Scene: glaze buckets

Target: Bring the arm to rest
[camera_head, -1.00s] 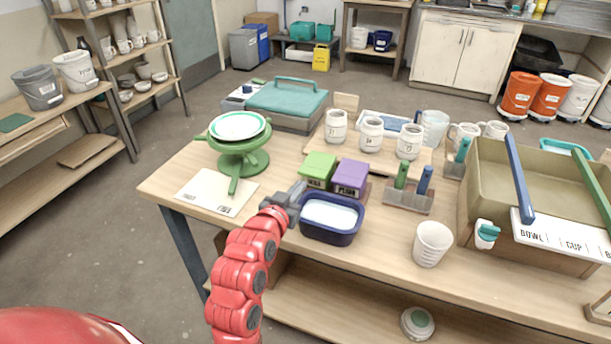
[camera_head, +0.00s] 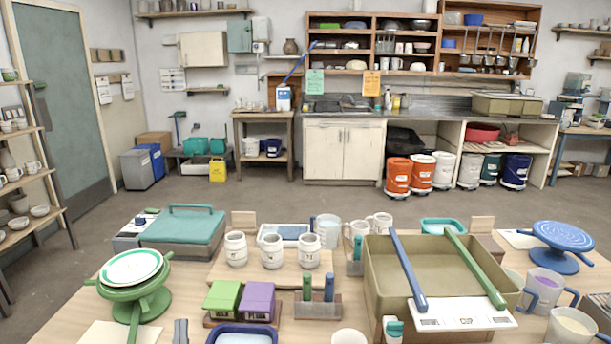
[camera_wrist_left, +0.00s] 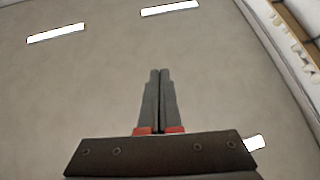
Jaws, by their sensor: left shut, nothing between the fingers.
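My left gripper (camera_head: 181,332) shows only as a grey tip at the bottom edge of the head view, above the near part of the table. In the left wrist view the left gripper (camera_wrist_left: 159,75) is shut, its two grey fingers side by side with nothing between them. Behind the fingers is a plain grey surface with bright strips, apparently the ceiling. The rest of my left arm is out of the head view. My right gripper is not in view.
The work table holds a green turntable (camera_head: 134,293) with plates, a dark blue basin (camera_head: 243,335), green (camera_head: 222,298) and purple (camera_head: 258,301) blocks, white jars (camera_head: 272,251) and a large olive tub (camera_head: 376,290). Open floor (camera_head: 290,198) lies beyond the table.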

